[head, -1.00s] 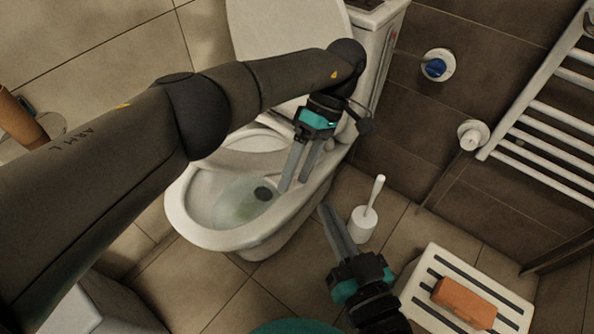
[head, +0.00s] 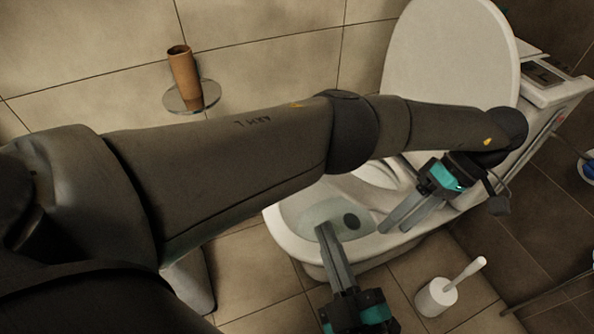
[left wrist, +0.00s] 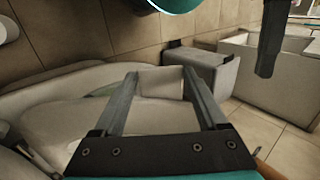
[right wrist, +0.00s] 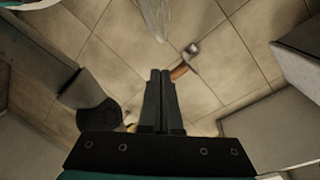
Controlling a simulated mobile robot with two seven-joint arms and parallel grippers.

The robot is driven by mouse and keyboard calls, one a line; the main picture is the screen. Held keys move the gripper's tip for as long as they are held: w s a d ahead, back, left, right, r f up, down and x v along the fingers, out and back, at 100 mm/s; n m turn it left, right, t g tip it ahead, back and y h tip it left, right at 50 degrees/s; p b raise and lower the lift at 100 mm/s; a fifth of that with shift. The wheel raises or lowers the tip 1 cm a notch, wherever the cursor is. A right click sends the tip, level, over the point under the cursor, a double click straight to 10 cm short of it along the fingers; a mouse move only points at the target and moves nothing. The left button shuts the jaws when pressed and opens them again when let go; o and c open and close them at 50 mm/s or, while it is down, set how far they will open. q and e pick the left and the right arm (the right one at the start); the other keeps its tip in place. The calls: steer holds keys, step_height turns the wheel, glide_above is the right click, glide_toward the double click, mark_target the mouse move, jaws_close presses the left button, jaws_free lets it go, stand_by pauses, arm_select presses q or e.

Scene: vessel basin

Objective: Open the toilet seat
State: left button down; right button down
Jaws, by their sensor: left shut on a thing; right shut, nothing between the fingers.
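The white toilet (head: 283,236) stands right of centre in the head view, its large oval lid (head: 445,60) raised at the back. My left arm crosses in front and hides part of the bowl and the hinge area. My left gripper (head: 392,228) is at the right-hand rim of the bowl. In the left wrist view its fingers (left wrist: 160,75) stand apart with a pale part of the toilet between them. They are shut on it; I cannot tell whether that part is the seat. My right gripper (head: 324,228) is shut and empty, appearing over the bowl's front.
A white toilet brush holder (head: 436,298) stands on the floor right of the toilet. A brown cup (head: 182,70) stands on a round glass shelf (head: 190,97) on the left wall. Tiled floor is clear in front of the toilet.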

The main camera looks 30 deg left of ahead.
steer(key=s+a+f+n+g, duration=0.3)
steer(key=a+f+n, duration=0.5)
steer(key=n, duration=0.9)
steer(key=w+a+r+n+t, duration=0.1)
steer(key=w+r+t, duration=0.1)
steer(key=w, duration=0.4)
steer(key=w+a+r+n+t, duration=0.2)
steer(key=w+r, duration=0.2)
steer(key=w, duration=0.3)
steer(key=shift+a, duration=0.25)
